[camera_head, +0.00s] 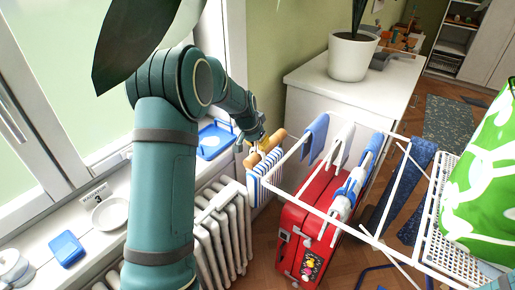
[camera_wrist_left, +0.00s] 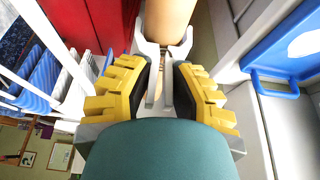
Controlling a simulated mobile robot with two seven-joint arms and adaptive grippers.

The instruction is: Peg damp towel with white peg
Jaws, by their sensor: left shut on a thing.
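My left gripper (camera_head: 258,146) is at the tan wooden rail (camera_head: 269,149) beside the drying rack. In the left wrist view its yellow fingers (camera_wrist_left: 160,88) are shut on a white peg (camera_wrist_left: 152,50). The peg's far end meets the tan rail (camera_wrist_left: 168,18), with a prong on each side of it; whether it grips cannot be told. A blue-and-white striped towel (camera_head: 264,180) hangs below the rail in the head view. The peg is mostly hidden by the gripper there. My right gripper is out of view.
A white drying rack (camera_head: 362,229) with several cloths stands right of the gripper, above a red suitcase (camera_head: 297,240). A white radiator (camera_head: 223,228) is below my arm. A blue tray (camera_head: 214,141) lies on the sill. A potted plant (camera_head: 351,58) stands on the white cabinet.

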